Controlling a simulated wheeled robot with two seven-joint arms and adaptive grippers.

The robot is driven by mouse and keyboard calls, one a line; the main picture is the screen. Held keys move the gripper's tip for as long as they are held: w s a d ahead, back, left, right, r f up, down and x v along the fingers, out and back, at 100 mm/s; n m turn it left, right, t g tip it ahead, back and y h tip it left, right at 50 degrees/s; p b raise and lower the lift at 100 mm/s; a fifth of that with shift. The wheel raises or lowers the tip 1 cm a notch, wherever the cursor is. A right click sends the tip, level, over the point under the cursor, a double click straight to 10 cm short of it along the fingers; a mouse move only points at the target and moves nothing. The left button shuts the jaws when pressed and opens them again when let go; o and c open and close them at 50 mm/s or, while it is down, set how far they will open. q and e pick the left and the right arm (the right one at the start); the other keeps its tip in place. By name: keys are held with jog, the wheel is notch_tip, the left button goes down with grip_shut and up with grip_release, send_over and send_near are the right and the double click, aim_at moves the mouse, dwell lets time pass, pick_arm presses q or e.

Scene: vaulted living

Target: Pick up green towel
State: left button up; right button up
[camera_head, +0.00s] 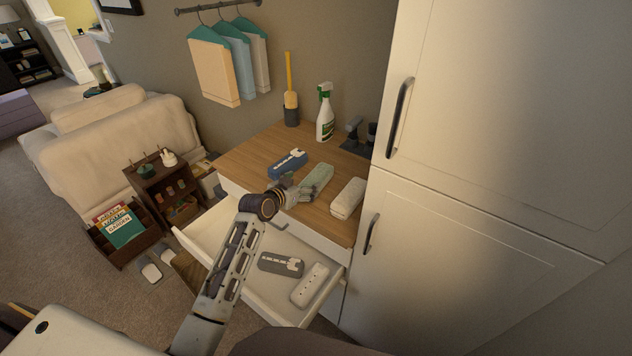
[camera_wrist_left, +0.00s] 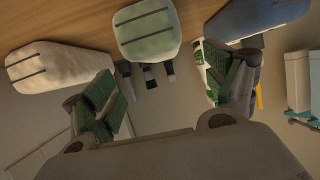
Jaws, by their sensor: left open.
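The green towel (camera_head: 318,179) is a pale green rolled bundle on the wooden top of the cabinet. It lies between a blue towel (camera_head: 288,163) and a white towel (camera_head: 348,198). My left gripper (camera_head: 291,193) is at the near end of the green towel. In the left wrist view my left gripper (camera_wrist_left: 168,95) is open, with its fingers spread apart and nothing held. There the green towel (camera_wrist_left: 148,35), with two dark stripes, is ahead between the fingers and appears apart from them. My right gripper is not in view.
The open drawer (camera_head: 200,250) below holds a dark grey bundle (camera_head: 280,264) and a white one (camera_head: 310,284). A spray bottle (camera_head: 325,115), a brush holder (camera_head: 291,108) and dark objects (camera_head: 354,138) stand at the back. A tall white cupboard (camera_head: 460,215) borders the right.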

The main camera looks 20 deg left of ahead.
aim_at(315, 176)
pick_arm(q)
jog(key=shift+x, duration=1.45)
jog(key=shift+w, duration=0.1)
jog(key=shift+r+p+x, duration=0.15)
jog(key=shift+p+x, duration=0.05)
jog(key=shift+x, duration=0.5)
jog(key=shift+r+p+x, duration=0.15)
jog(key=shift+p+x, duration=0.05)
jog(key=shift+x, duration=1.75)
jog(key=shift+c, duration=0.3)
jog(key=c, duration=1.1)
